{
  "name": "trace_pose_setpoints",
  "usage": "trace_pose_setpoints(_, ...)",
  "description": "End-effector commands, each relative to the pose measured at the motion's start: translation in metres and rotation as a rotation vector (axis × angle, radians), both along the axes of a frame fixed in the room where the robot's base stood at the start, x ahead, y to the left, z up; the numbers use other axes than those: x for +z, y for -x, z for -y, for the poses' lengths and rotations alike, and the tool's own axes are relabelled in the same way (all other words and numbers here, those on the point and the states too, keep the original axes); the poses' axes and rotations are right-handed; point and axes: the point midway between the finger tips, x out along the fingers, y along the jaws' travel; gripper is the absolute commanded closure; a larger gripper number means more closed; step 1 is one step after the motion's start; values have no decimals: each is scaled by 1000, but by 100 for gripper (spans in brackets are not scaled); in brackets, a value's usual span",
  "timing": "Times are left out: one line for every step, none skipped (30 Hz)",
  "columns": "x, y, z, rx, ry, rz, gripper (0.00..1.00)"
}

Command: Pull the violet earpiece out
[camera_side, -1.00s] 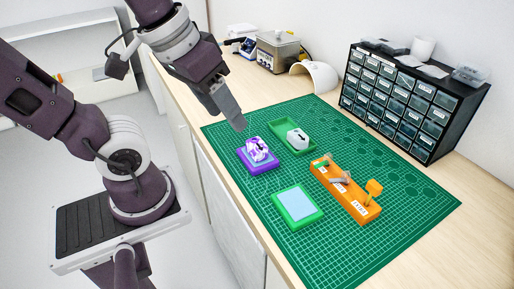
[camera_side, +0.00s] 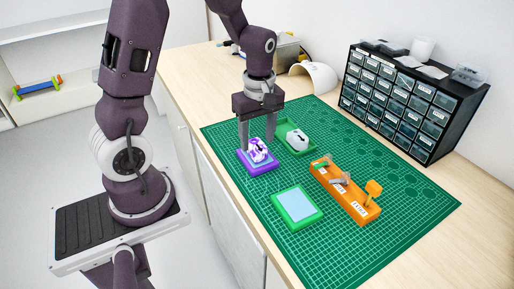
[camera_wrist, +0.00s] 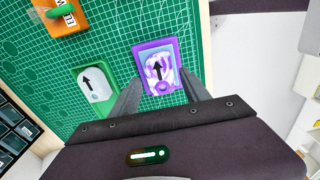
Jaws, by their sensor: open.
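The violet earpiece (camera_side: 258,149), marbled violet and white with a black arrow, sits in a purple tray (camera_side: 262,168) on the green mat. The earpiece also shows in the wrist view (camera_wrist: 159,73), inside the purple tray's rim (camera_wrist: 140,64). My gripper (camera_side: 257,143) points down over this tray. In the wrist view its two fingers (camera_wrist: 162,88) are apart, one on either side of the tray's near end. I cannot tell whether they touch the earpiece; nothing is visibly clamped.
A green tray (camera_side: 305,150) with a white earpiece (camera_side: 297,139) stands close to the right. A green-framed pale blue pad (camera_side: 297,207) lies nearer the front. An orange block (camera_side: 345,193) with labelled pegs is further right. A drawer cabinet (camera_side: 410,105) stands behind.

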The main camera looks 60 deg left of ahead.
Motion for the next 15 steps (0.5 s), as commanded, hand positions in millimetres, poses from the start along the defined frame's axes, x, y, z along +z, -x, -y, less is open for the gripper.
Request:
trace_pose_setpoints(-6,1,0,-1,1,-4,45)
trace_pose_setpoints(-9,1,0,-2,1,-3,45)
trace_pose_setpoints(-11,0,0,-1,1,-2,45)
trace_pose_setpoints(-13,0,0,-1,1,-1,45)
trace_pose_setpoints(-14,0,0,-1,1,-1,45)
trace_pose_setpoints(-15,0,0,-1,1,-1,45)
trace_pose_setpoints(-16,0,0,-1,1,-1,45)
trace_pose_setpoints(-16,0,-1,-1,0,-1,45)
trace_pose_setpoints(-16,0,-1,-1,0,0,45)
trace_pose_setpoints(-16,0,-1,-1,0,0,45)
trace_pose_setpoints(-16,0,-1,-1,0,0,45)
trace_pose_setpoints(-16,0,-1,-1,0,0,45)
trace_pose_setpoints(-16,0,-1,-1,0,0,45)
trace_pose_setpoints(-16,0,-1,-1,0,0,47)
trace_pose_setpoints(-16,0,-1,-1,0,0,51)
